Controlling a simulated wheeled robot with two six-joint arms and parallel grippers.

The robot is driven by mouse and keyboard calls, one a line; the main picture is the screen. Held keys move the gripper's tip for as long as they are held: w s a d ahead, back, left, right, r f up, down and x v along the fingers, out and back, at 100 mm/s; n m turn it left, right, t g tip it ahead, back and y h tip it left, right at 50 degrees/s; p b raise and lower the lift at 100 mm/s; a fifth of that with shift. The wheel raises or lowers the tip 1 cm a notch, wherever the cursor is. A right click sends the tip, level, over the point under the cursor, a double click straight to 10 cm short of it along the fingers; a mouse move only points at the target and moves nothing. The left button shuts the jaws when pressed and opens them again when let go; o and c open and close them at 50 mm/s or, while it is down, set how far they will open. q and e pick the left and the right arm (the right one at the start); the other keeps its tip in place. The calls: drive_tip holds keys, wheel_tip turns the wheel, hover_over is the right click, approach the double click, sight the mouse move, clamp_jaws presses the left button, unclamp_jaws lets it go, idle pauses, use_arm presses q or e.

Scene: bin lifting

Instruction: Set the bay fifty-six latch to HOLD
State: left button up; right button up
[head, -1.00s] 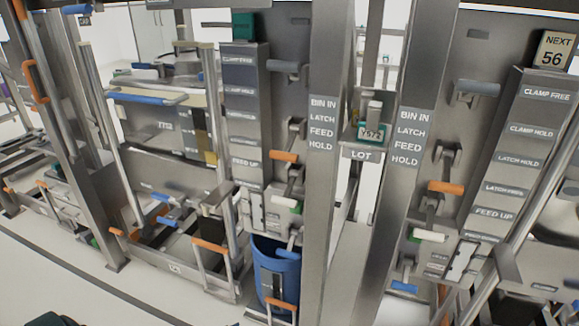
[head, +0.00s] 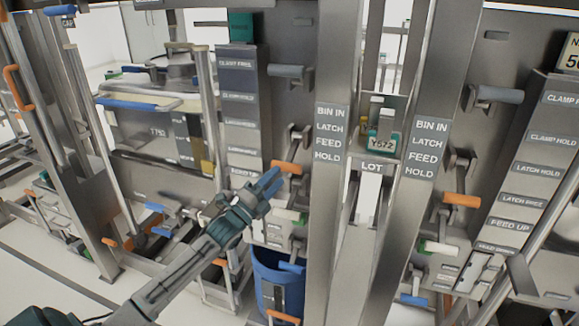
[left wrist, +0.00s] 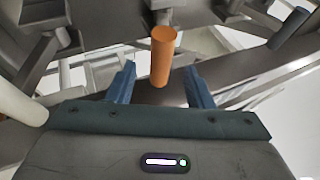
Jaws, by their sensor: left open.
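My left gripper (head: 268,186) is open at the left bay, beside that bay's orange lever handle (head: 287,167). In the left wrist view the orange handle (left wrist: 163,52) stands in line with the gap between the open fingers (left wrist: 160,84); contact cannot be told. The right bay has a matching orange handle (head: 460,200), with no gripper near it. A sign reading 56 (head: 574,60) stands at the top right, partly cut off. Posts carry BIN IN, LATCH, FEED and HOLD labels (head: 329,135). My right gripper is not in view.
The left bay also has a grey lever (head: 290,72), a white-and-green handle (head: 290,216) and a blue bin (head: 277,283) below. A LOT tag (head: 384,143) reading Y572 sits between the posts. The right bay has a white-and-green handle (head: 438,247).

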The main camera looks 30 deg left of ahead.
sight(290, 161)
use_arm(q)
drive_tip(key=p+x, duration=0.1)
drive_tip(key=x, duration=0.3)
drive_tip(key=shift+s+r, duration=0.1)
drive_tip(key=shift+r, duration=0.05)
drive_tip(key=shift+p+x, duration=0.75)
drive_tip(key=shift+x, duration=0.15)
drive_tip(key=shift+w+d+r, duration=0.15)
drive_tip(key=shift+w, duration=0.35)
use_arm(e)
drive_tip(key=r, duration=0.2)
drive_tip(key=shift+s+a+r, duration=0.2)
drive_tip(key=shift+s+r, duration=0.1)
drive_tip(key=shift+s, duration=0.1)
use_arm(q)
clamp_jaws()
